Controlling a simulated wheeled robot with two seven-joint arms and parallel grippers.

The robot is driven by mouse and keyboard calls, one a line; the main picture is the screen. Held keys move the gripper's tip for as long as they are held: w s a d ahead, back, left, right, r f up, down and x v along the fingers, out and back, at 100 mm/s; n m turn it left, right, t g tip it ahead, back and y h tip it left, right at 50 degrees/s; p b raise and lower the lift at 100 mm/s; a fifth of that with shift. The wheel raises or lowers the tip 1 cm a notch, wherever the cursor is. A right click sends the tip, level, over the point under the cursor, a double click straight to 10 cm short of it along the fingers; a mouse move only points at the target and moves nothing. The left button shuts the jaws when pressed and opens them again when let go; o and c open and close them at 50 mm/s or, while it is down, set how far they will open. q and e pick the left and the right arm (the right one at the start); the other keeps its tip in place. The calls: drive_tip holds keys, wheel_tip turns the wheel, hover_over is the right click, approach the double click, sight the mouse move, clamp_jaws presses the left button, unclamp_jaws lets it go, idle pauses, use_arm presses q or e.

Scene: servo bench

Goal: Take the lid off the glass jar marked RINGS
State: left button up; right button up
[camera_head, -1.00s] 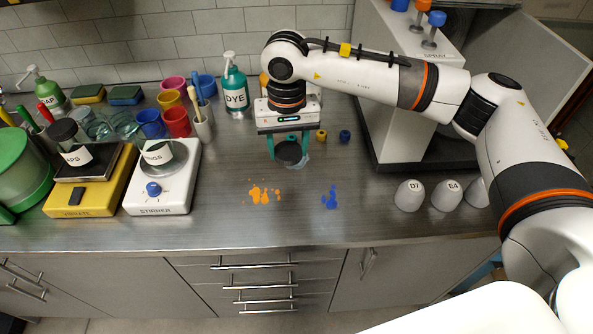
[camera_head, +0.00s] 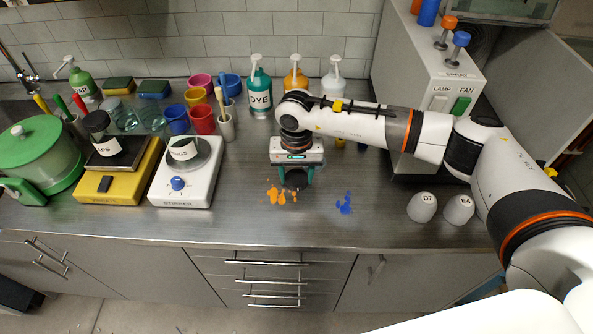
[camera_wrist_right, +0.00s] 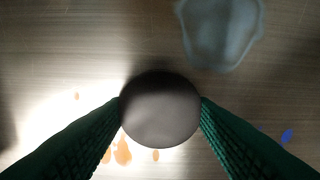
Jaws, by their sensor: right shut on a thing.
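The glass jar (camera_head: 184,152), its label reading "INGS" in part, stands on the white stirrer (camera_head: 184,190) at the left, with no lid seen on it. My right gripper (camera_head: 294,180), with green fingers, is to the right of the jar, over the counter. It is shut on a dark round lid, which shows clearly between the fingertips in the right wrist view (camera_wrist_right: 160,108). I cannot tell whether the lid touches the counter. My left gripper is not in view.
A second jar (camera_head: 98,130) with a black lid stands on the yellow scale-like device (camera_head: 120,185). Orange splashes (camera_head: 281,196) and blue splashes (camera_head: 344,204) mark the counter (camera_head: 240,222). A clear puddle (camera_wrist_right: 222,32) lies near the lid. Grey cups (camera_head: 422,207) stand at the right.

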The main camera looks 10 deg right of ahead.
drive_tip(key=shift+f, duration=0.1)
drive_tip(key=shift+f+b, duration=0.1)
drive_tip(key=shift+b, duration=0.2)
drive_tip(key=o, duration=1.1)
